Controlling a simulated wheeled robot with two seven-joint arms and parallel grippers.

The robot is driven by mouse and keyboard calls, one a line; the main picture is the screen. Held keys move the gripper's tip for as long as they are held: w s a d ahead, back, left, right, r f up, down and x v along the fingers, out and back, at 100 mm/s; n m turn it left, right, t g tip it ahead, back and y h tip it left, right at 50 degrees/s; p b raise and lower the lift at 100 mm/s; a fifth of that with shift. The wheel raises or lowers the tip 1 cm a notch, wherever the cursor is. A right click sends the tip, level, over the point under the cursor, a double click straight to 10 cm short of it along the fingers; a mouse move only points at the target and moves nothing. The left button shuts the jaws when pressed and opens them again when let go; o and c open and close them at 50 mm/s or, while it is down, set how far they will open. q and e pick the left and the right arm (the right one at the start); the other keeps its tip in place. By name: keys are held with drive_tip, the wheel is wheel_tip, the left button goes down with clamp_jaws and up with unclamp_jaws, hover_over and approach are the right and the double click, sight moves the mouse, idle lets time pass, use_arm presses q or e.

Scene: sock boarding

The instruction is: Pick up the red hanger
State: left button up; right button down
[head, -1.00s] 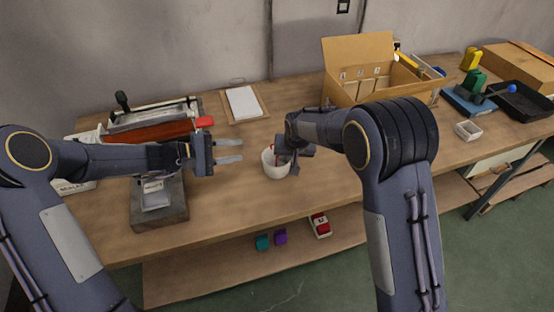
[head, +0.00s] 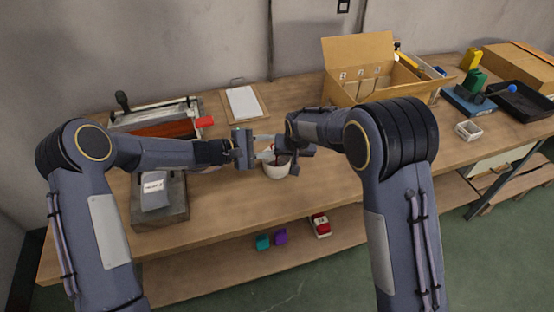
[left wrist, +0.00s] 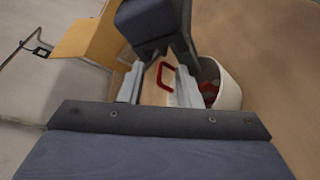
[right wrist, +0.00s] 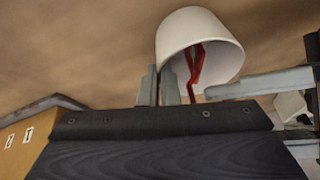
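The white cup (head: 277,170) stands on the bench with red pieces in it. In the left wrist view, a red loop, apparently the red hanger's (left wrist: 166,76), shows between the fingers of my open left gripper (left wrist: 158,82); I cannot tell whether they touch it. In the right wrist view, a red part (right wrist: 196,66) sticks out of the cup (right wrist: 200,30). My right gripper (right wrist: 161,82) has its fingers close together beside the red part, with nothing visible between them. In the head view, my left gripper (head: 262,146) faces my right gripper (head: 300,155) above the cup.
A clipboard (head: 244,103) lies at the back. An open cardboard box (head: 360,60) stands at the back right. The front middle is clear.

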use_arm(q)
drive_tip(key=shift+d, duration=0.15)
clamp_jaws()
idle(1.4)
